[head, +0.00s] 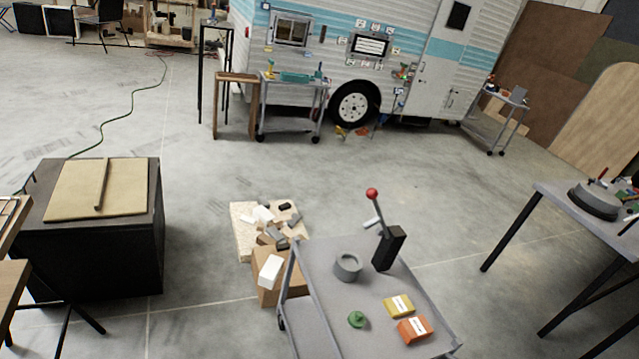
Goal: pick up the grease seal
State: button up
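A thick grey ring (347,267) lies on the grey top of a cart (323,299) in the lower middle of the head view. It may be the grease seal, but I cannot tell for sure. A small green round piece (357,319) with a raised centre lies nearer on the same top. To its right are a yellow packet (398,306) and an orange packet (414,329), both with white labels. A black upright block (388,248) with a red-knobbed lever stands behind and to the right of the ring. My gripper is not in view.
A cardboard box (268,289) and a heap of scraps (270,222) stand left of the cart. A black cabinet (110,250) is further left, and a grey table (555,197) is at right. Open floor (200,170) reaches back to the camper (400,60).

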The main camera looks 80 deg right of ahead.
aim_at(357, 321)
jog(key=u, duration=0.1)
jog(key=i, duration=0.8)
jog(key=z, duration=1.9)
